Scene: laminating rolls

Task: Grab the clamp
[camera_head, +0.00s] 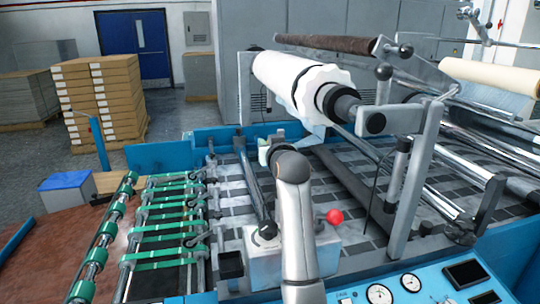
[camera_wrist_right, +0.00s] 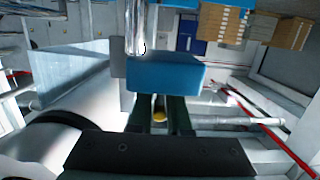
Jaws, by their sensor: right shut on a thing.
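My right arm rises from the bottom middle of the head view. Its gripper (camera_head: 272,150) is small there, below the white film roll, and its fingers are mostly hidden by my wrist. In the right wrist view the two dark fingers (camera_wrist_right: 160,118) are close together, with a small yellow spot between them. They meet a blue block (camera_wrist_right: 165,76), which appears to be the clamp, and the gripper is shut on it. A shiny metal rod (camera_wrist_right: 135,28) stands behind the block. The block cannot be made out in the head view. My left gripper is not in view.
The white film roll (camera_head: 290,76) hangs on its shaft just above my right gripper. Metal uprights and rollers (camera_head: 412,180) crowd the right side. Green-belted rollers (camera_head: 165,220) lie at left. A red knob (camera_head: 334,217) stands close beside my right arm.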

